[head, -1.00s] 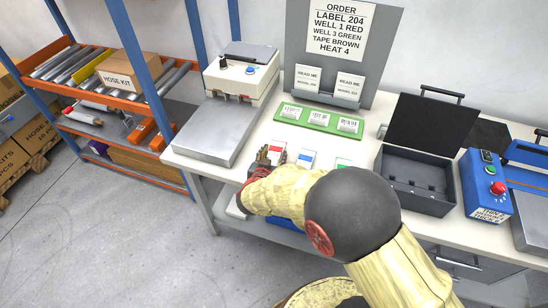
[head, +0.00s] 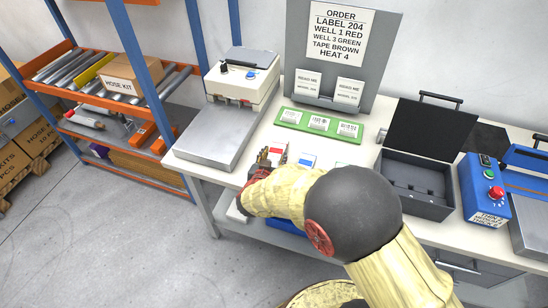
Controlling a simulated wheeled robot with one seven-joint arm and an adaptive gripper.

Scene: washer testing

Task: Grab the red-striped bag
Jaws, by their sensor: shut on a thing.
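The red-striped bag (head: 277,149) is a small white packet with a red band, at the left of a row on the white bench top. My gripper (head: 269,158) is at the bag's near left side, its fingers shut on the bag. My arm covers the lower part of the bag, so the exact hold is hidden. A blue-striped bag (head: 307,161) lies just to its right, and a green-striped bag (head: 340,164) lies further right, partly behind my arm.
A sealing machine (head: 236,80) with a steel plate stands on the left. A green board (head: 290,116) with label stacks lies behind the bags, below the order sign (head: 338,32). An open dark case (head: 418,180) and a blue control box (head: 485,193) stand right.

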